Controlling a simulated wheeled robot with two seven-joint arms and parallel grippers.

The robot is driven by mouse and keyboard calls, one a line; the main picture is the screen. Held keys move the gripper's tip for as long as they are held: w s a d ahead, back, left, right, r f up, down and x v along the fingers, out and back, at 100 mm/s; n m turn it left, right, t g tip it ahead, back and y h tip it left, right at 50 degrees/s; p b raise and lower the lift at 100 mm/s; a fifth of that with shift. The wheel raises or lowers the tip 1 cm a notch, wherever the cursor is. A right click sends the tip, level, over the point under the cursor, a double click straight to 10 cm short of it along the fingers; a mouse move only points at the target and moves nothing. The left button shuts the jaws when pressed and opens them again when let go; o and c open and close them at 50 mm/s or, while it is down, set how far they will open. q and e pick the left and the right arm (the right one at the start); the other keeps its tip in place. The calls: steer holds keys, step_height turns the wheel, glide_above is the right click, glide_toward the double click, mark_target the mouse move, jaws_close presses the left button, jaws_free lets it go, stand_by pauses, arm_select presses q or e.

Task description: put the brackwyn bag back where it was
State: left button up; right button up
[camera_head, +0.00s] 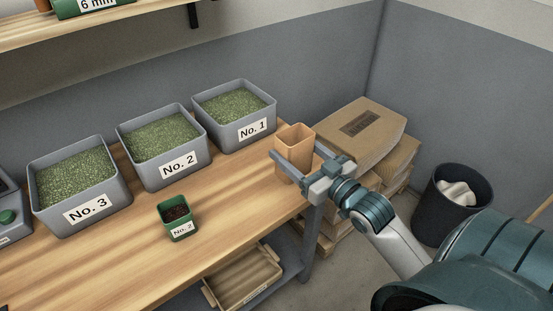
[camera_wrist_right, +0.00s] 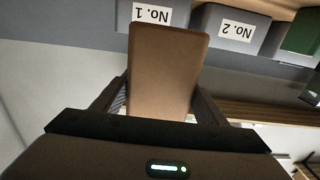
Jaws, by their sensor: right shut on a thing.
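My right gripper (camera_head: 298,153) is shut on a tan, open-topped bag (camera_head: 296,138), upright at the right end of the workbench. I cannot read any name on it, so I cannot confirm it is the brackwyn bag. In the right wrist view the bag (camera_wrist_right: 165,65) stands between the two fingers (camera_wrist_right: 160,98), its plain brown face toward the camera. The fingers and wrist hide its lower part in the head view, so I cannot tell whether it touches the bench. My left gripper is not in view.
Grey bins No. 1 (camera_head: 263,117), No. 2 (camera_head: 195,144) and No. 3 (camera_head: 120,193) line the bench (camera_head: 130,250). A small green No. 2 pot (camera_head: 179,226) stands before them. Stacked sacks (camera_head: 365,128) and a black waste bin (camera_head: 430,215) stand right. A wooden tray (camera_head: 238,284) is below.

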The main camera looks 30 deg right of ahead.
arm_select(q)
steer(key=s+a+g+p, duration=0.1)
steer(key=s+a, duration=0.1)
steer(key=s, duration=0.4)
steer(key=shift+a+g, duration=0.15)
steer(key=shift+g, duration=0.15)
arm_select(e)
steer(key=w+f, duration=0.4)
steer(key=w, duration=0.3)
steer(key=shift+w+a+f, duration=0.15)
steer(key=shift+w+f, duration=0.05)
steer(key=shift+w, duration=0.05)
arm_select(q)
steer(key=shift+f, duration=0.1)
arm_select(e)
step_height(320, 180, down, 4)
steer(key=shift+r+p, duration=0.1)
steer(key=shift+p, duration=0.35)
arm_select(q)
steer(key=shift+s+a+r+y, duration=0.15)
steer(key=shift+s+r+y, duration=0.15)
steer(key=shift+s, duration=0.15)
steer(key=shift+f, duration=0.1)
arm_select(e)
steer(key=shift+f, duration=0.25)
